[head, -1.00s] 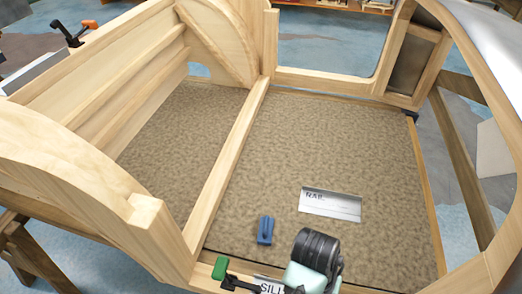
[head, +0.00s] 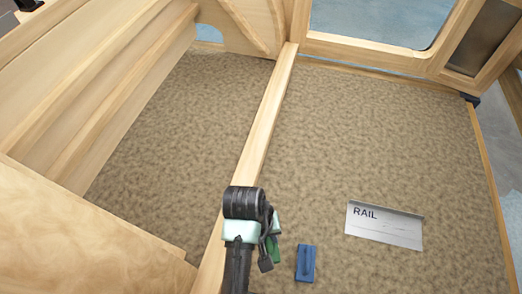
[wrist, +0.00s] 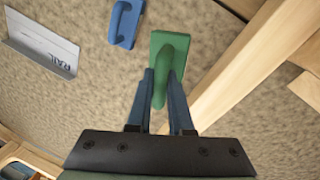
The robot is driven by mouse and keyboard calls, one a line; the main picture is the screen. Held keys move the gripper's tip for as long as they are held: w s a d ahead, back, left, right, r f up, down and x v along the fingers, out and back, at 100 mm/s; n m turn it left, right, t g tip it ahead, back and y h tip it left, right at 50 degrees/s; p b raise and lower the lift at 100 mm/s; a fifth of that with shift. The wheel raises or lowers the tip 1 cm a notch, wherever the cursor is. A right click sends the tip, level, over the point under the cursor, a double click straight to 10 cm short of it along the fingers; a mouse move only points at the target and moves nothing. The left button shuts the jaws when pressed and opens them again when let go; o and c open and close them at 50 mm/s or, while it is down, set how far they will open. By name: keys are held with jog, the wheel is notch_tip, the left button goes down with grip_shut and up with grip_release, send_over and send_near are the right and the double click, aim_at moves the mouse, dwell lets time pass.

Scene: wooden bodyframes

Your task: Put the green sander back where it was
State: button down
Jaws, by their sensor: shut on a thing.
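The green sander (head: 275,250) shows in part behind my gripper (head: 266,258) in the head view, just right of the wooden divider rail. In the wrist view the green sander (wrist: 170,45) is a flat block with a raised handle, between the two blue-grey fingers of my gripper (wrist: 163,75). The fingers are shut on its handle. A similar blue sander (head: 306,263) lies on the brown carpet-like floor to the right, apart from it; it also shows in the wrist view (wrist: 125,22). I cannot tell whether the green sander touches anything below.
A white card reading RAIL (head: 384,225) stands on the floor right of the blue sander. The wooden divider rail (head: 265,115) runs close to the left of my gripper. Wooden frame walls surround the floor. The patterned floor (head: 380,140) beyond the card is clear.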

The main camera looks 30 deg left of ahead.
aim_at(268, 245)
notch_tip(268, 245, down, 5)
jog(key=shift+s+d+r, duration=0.15)
jog(key=shift+f+b, duration=0.55)
jog(key=shift+f, duration=1.65)
jog(key=shift+f, duration=0.15)
jog(key=c, duration=0.8)
grip_release()
jog(key=r, duration=0.2)
jog(key=a+r, duration=0.1)
jog(key=r, duration=0.2)
jog(key=r+p, duration=0.1)
jog(key=r, duration=0.1)
jog(key=shift+s+a+r, duration=0.15)
jog(key=shift+s+r, duration=0.2)
jog(key=shift+s, duration=0.05)
